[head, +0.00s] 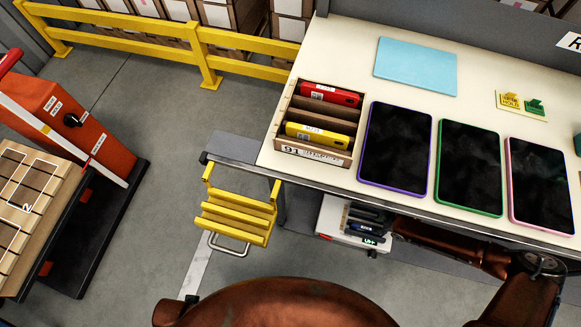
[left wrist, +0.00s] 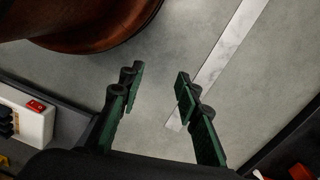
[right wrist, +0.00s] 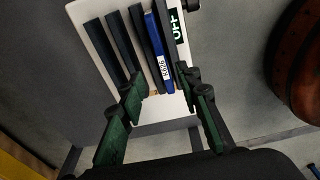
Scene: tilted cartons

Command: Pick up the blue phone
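The blue phone (right wrist: 158,55) stands on edge in a white box (right wrist: 91,14) in the right wrist view, with a white label on its face. Dark slats or dividers stand left of it. My right gripper (right wrist: 160,82) is open and empty, its fingers to either side of the phone in that view; I cannot tell how deep they reach. In the head view the right gripper (head: 368,214) is over the white box (head: 333,222), below the table edge, and partly hides the phone. My left gripper (left wrist: 158,77) is open and empty above the floor.
A wooden carton (head: 318,157) on the table (head: 340,60) holds a red phone (head: 330,94) and a yellow phone (head: 317,136). Three tablets lie right of it. A yellow step (head: 237,215) and an orange machine (head: 80,125) stand left.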

